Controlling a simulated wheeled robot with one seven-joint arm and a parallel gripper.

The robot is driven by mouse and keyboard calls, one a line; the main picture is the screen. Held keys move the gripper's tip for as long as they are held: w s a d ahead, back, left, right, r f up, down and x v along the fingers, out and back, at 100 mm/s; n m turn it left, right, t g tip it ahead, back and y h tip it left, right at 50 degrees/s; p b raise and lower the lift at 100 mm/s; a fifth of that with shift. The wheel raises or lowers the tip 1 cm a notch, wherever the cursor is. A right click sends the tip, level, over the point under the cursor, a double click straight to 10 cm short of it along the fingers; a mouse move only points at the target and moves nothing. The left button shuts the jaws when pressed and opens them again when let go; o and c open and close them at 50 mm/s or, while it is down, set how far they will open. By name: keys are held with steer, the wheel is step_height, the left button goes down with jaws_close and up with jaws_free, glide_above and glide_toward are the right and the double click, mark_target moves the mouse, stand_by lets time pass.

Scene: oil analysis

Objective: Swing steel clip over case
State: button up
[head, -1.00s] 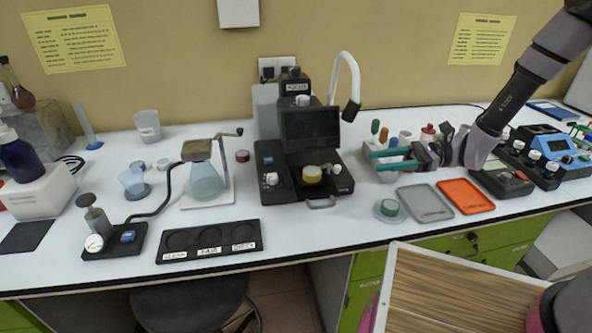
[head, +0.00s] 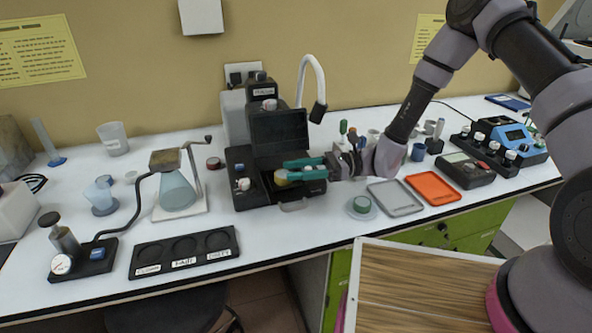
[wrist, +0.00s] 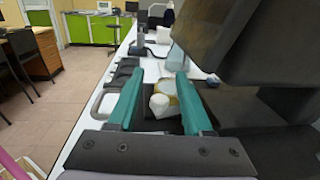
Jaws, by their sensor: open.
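The black case (head: 250,196) stands at the back middle of the bench with its dark lid (head: 279,135) raised. A pale grey metal loop (head: 293,206), which looks like the steel clip, sticks out at the case's front edge; a grey loop (wrist: 103,101) also shows at the left in the wrist view. My gripper (head: 287,169), with green fingers, is open over the right part of the case. In the wrist view my gripper (wrist: 159,78) has a yellow-rimmed round part (wrist: 166,88) and a white knob (wrist: 159,105) showing between its fingers, apart from both.
The dark raised lid (wrist: 215,35) looms close above my right finger in the wrist view. A glass flask stand (head: 180,196) is left of the case.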

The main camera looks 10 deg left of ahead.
steer(key=shift+a, duration=0.1)
jaws_close()
steer(key=shift+s, duration=0.1)
steer(key=shift+a+m+t+y, duration=0.25)
steer(key=shift+m+t, duration=0.3)
steer(key=shift+t, duration=0.3)
steer(key=shift+a+m+t+y, duration=0.1)
steer(key=shift+m+t+y, duration=0.1)
steer(key=shift+m+t, duration=0.5)
steer(key=shift+a+m+t+y, duration=0.25)
steer(key=shift+m+t, duration=0.2)
steer(key=shift+t, duration=0.5)
jaws_free()
